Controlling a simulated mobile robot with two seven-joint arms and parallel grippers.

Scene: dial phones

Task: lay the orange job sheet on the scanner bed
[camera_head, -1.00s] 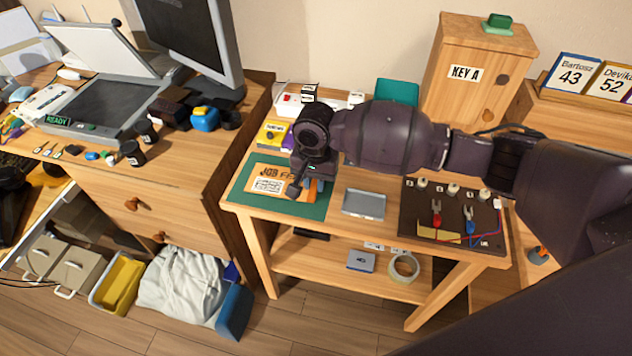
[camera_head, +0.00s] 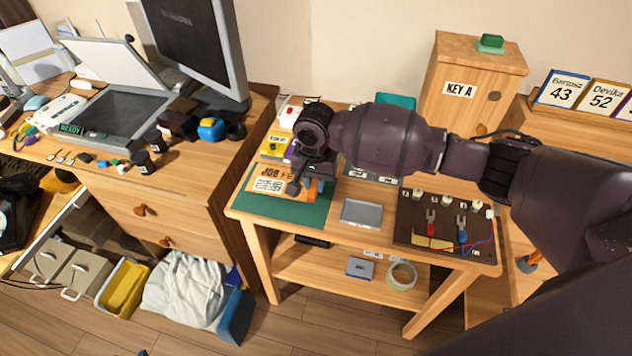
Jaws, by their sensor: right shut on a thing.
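The orange job sheet (camera_head: 266,181), printed "JOB" with a white label, is over the green mat (camera_head: 300,213) on the small wooden table. My right gripper (camera_head: 302,188) is shut on the sheet's right side; the fingers and arm hide part of it. The sheet seems slightly above the mat, though the gap is hard to judge. The scanner stands on the desk at the left, its lid raised, with a dark, bare scanner bed (camera_head: 122,112) and a green "READY" display (camera_head: 84,131). My left gripper is not in view.
A monitor (camera_head: 188,40), dark blocks and a blue-and-yellow item (camera_head: 211,129) stand right of the scanner. Small black jars (camera_head: 143,161) sit at the desk's front. A metal tray (camera_head: 361,212) and a wired board (camera_head: 445,232) lie right of the mat.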

